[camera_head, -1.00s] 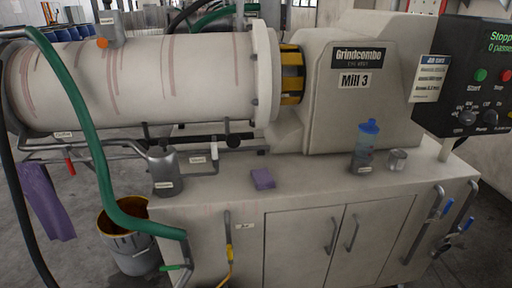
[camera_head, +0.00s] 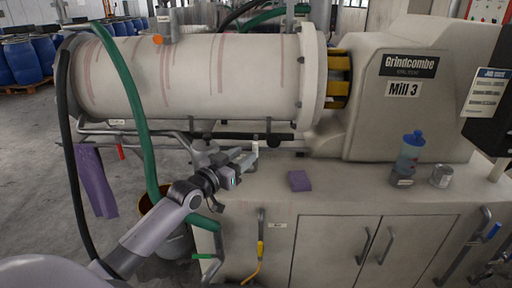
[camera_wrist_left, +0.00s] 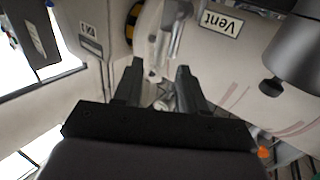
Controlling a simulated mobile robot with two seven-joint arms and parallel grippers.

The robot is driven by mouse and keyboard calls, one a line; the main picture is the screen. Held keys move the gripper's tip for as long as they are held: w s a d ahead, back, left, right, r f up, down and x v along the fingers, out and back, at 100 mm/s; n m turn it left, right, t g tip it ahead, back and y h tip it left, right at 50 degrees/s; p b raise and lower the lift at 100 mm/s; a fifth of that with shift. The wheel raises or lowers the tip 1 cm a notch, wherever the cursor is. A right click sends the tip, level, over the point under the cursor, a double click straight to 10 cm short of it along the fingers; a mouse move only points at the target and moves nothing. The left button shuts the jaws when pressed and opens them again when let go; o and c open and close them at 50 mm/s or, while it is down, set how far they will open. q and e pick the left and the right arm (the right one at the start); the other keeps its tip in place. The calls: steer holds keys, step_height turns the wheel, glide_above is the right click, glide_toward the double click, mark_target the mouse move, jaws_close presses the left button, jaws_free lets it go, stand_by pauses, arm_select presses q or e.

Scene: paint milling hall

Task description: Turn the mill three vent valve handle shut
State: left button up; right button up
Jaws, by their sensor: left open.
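Mill three (camera_head: 404,90) is a cream machine with a long horizontal drum (camera_head: 200,75). Below the drum run grey pipes, and a small pale upright handle (camera_head: 255,148) stands just past my left gripper (camera_head: 246,160) in the head view. In the left wrist view a grey lever (camera_wrist_left: 176,18) sits beside a white label (camera_wrist_left: 222,22) reading "Vent". My left gripper (camera_wrist_left: 160,75) is open and empty there, pointing towards the pipework, with the lever beyond its fingertips. In the head view the arm hides the vent label. My right gripper is not in view.
A green hose (camera_head: 138,110) and a black hose (camera_head: 70,150) hang at the left. Blue drums (camera_head: 25,60) stand behind.

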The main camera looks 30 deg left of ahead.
mark_target(255, 148)
arm_select(q)
steer(key=shift+w+d, duration=0.15)
steer(key=shift+w, duration=3.15)
steer(key=shift+f, duration=0.1)
jaws_close()
